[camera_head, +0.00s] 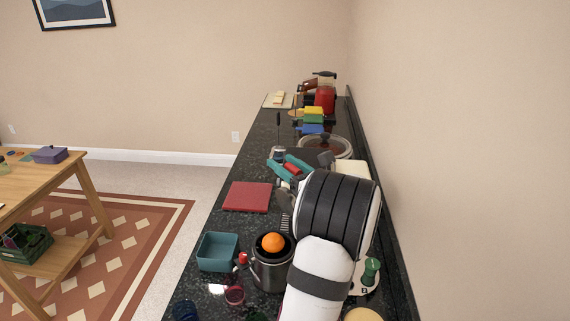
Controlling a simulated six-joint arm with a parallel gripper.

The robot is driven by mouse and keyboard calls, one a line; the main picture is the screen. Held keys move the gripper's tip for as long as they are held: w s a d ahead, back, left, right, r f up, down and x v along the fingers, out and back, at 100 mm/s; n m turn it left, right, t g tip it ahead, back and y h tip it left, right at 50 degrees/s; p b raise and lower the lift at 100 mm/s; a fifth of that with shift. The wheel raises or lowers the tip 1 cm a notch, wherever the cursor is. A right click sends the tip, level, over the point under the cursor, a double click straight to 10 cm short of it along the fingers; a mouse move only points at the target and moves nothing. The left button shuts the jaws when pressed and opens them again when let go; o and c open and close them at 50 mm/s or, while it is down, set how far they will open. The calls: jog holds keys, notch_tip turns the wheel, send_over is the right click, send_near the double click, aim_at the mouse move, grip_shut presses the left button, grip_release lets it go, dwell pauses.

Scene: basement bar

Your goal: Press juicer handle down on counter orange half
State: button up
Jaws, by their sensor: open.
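A steel juicer (272,275) with a dark top stands on the black counter, left of my arm's white link. An orange half (273,242) sits on its top. A small red-and-white part (242,259) shows at the juicer's left side; I cannot tell if it belongs to the handle. No raised handle is clearly visible; my arm covers the juicer's right side. My gripper (289,167), with teal fingers, is farther along the counter beyond the juicer, open. A red piece shows between the fingers; I cannot tell whether it is held or behind them.
A teal bin (218,252) stands left of the juicer, a red board (248,197) lies beyond it. A small red cup (234,295) is in front. A green-topped item (371,271) stands right of my arm. The wall bounds the counter's right; the left edge is open.

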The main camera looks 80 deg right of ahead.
grip_shut()
dwell(1.4)
